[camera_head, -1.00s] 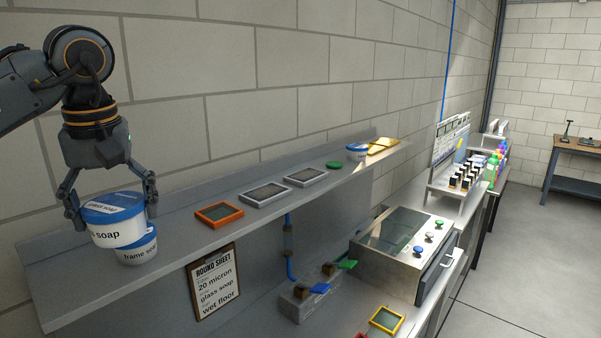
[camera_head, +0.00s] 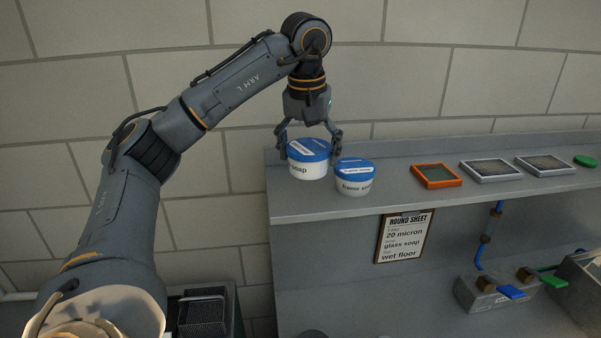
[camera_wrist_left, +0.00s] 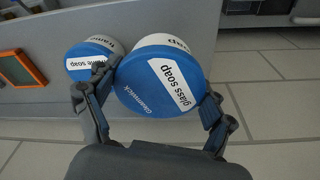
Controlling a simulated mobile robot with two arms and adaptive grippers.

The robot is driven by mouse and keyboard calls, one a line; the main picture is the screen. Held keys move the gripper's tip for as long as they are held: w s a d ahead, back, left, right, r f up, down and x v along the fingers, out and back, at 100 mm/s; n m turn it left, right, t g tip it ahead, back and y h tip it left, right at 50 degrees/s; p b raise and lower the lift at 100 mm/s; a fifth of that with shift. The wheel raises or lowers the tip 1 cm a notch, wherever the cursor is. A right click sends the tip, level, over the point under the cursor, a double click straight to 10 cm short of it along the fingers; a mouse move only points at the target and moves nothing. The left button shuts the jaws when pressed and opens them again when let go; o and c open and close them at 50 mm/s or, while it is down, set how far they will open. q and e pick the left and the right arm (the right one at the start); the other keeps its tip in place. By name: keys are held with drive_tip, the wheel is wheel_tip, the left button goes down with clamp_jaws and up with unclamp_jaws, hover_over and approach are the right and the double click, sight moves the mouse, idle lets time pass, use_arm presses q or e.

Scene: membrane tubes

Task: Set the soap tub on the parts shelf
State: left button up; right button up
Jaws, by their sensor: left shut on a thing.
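My left gripper (camera_head: 308,140) is shut on a white tub with a blue lid, the glass soap tub (camera_head: 307,166). Its lid label reads "glass soap" in the left wrist view (camera_wrist_left: 155,88), with a finger on either side. A similar, smaller-looking frame soap tub (camera_head: 354,183) stands on the grey parts shelf (camera_head: 400,190), just right of the held tub. The held tub is upright near the shelf's left end; I cannot tell whether its base touches the shelf. The frame soap tub also shows in the left wrist view (camera_wrist_left: 88,62). My right gripper is out of view.
An orange-framed screen (camera_head: 436,176), two grey-framed screens (camera_head: 490,170) and a green lid (camera_head: 585,161) lie farther right on the shelf. A clipboard (camera_head: 404,238) hangs below its front edge. A block wall stands behind.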

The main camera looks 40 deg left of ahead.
sight(299, 170)
use_arm(q)
drive_tip(key=shift+s+a+f, duration=0.1)
drive_tip(key=shift+a+f, duration=0.8)
drive_tip(key=shift+f, duration=0.25)
drive_tip(key=shift+a+f, duration=0.2)
drive_tip(key=shift+f, duration=0.05)
wheel_tip(299, 170, down, 2)
drive_tip(key=shift+a, duration=0.1)
drive_tip(key=shift+f, duration=0.6)
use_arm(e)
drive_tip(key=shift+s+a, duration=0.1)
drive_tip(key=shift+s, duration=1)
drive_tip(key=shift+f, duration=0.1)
use_arm(q)
drive_tip(key=o, duration=1)
drive_tip(key=shift+f, duration=0.15)
drive_tip(key=o, duration=0.3)
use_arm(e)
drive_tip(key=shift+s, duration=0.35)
